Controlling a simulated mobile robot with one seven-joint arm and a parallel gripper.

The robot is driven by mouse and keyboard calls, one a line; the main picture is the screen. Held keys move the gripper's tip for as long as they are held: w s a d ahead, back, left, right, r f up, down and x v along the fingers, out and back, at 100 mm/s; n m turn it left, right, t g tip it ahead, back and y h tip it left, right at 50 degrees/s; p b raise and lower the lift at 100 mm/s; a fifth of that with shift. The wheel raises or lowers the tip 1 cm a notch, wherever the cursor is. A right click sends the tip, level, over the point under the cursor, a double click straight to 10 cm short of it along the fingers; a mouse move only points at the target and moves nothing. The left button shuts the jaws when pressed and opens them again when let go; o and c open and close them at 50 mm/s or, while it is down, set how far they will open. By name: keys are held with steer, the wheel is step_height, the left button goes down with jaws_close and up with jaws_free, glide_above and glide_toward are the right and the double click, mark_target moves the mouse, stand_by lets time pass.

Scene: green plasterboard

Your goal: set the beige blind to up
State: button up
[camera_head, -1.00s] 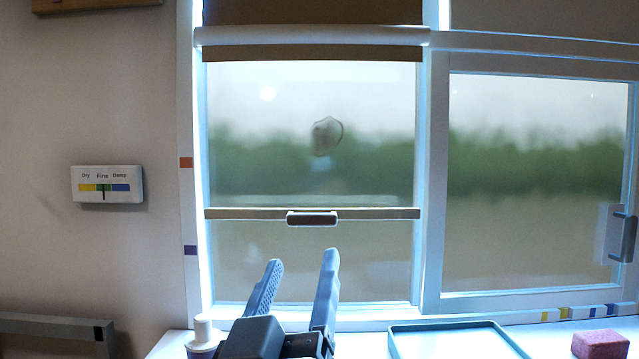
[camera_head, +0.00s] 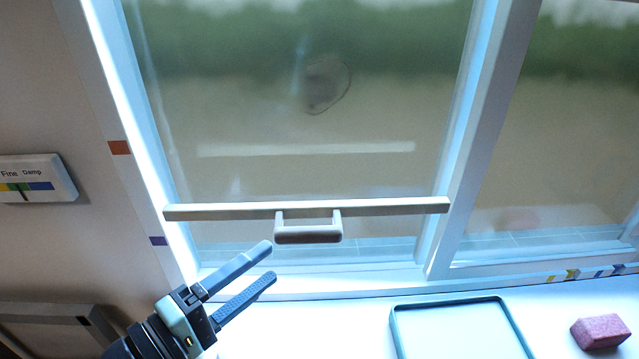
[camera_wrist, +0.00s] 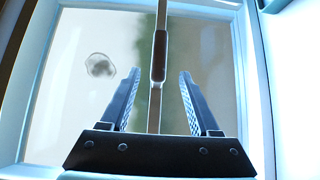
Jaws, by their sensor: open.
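The blind's pale bottom bar (camera_head: 390,207) crosses the lower part of the left window pane in the head view. A short pull handle (camera_head: 308,234) hangs from its middle. The bar lies between an orange mark (camera_head: 119,148) and a purple mark (camera_head: 158,241) on the left frame. My gripper (camera_head: 270,262) is open and empty, below and left of the handle in the head view, fingers pointing toward the window. In the wrist view the handle (camera_wrist: 160,55) appears ahead, between the lines of the open fingers, apart from them. The blind's upper part is out of the head view.
A teal-rimmed tray (camera_head: 395,330) and a pink sponge (camera_head: 600,331) stand on the white sill at the right. A Fine/Damp gauge (camera_head: 38,178) is on the left wall. A grey bar-like frame (camera_head: 55,311) is low at left. A round smudge (camera_head: 327,86) marks the pane.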

steer(key=p+x, duration=0.4)
steer(key=x, duration=0.8)
steer(key=shift+d, duration=0.3)
steer(key=shift+w, duration=0.1)
jaws_close()
stand_by(0.8)
